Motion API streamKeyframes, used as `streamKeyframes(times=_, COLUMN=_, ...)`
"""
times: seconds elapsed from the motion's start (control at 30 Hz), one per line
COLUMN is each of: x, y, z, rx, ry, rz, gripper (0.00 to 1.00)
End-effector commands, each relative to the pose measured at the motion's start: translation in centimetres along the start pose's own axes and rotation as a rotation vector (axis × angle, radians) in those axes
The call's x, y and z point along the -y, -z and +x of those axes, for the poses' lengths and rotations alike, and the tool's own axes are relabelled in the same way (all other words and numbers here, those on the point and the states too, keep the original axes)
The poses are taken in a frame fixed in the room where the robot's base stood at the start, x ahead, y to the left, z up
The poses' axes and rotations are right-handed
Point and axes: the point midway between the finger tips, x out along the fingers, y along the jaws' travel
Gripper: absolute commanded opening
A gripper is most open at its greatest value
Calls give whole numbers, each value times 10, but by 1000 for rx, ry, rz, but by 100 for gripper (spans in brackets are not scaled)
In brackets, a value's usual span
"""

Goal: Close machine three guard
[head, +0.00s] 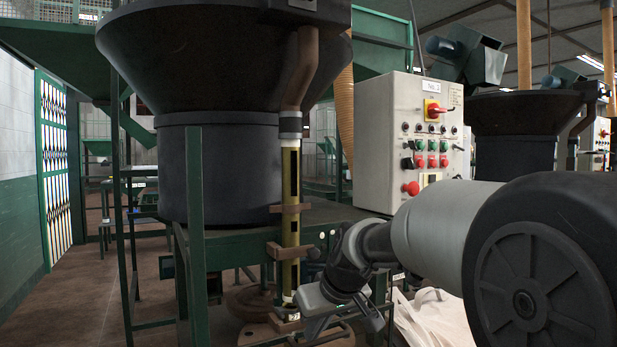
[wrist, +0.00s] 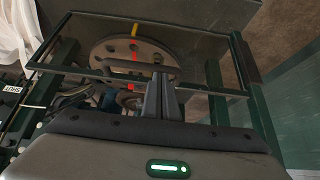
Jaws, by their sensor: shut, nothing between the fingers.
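My gripper (head: 318,308) is low in front of the machine's green frame in the head view. In the wrist view its fingers (wrist: 160,92) are shut with nothing between them. They point at a green-framed panel, which looks like the guard (wrist: 82,70). How far the guard stands open is also unclear. My arm covers the lower right of the machine in the head view.
A grey control box (head: 378,140) with buttons stands above my arm. A large black hopper (head: 220,60) and a yellow vertical tube (head: 290,200) are close to my gripper's left. White bag cloth (head: 435,318) hangs under my arm. Open brown floor (head: 80,300) lies at left.

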Motion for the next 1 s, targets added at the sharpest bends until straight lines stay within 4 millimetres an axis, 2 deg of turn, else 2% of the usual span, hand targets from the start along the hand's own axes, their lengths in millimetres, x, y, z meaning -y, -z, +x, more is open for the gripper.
streamKeyframes(times=0.03, x=0, y=-5, z=4, rx=9, ry=3, rz=1, gripper=0)
streamKeyframes(times=0.4, x=1, y=-9, z=8, rx=19, ry=6, rz=2, gripper=0)
streamKeyframes(times=0.57, x=1, y=-2, z=0, rx=19, ry=6, rz=1, gripper=0)
streamKeyframes(times=0.8, x=3, y=34, z=-38, rx=-1, ry=-1, rz=0, gripper=0)
streamKeyframes(times=1.0, x=2, y=31, z=-84, rx=-4, ry=-3, rz=0, gripper=0)
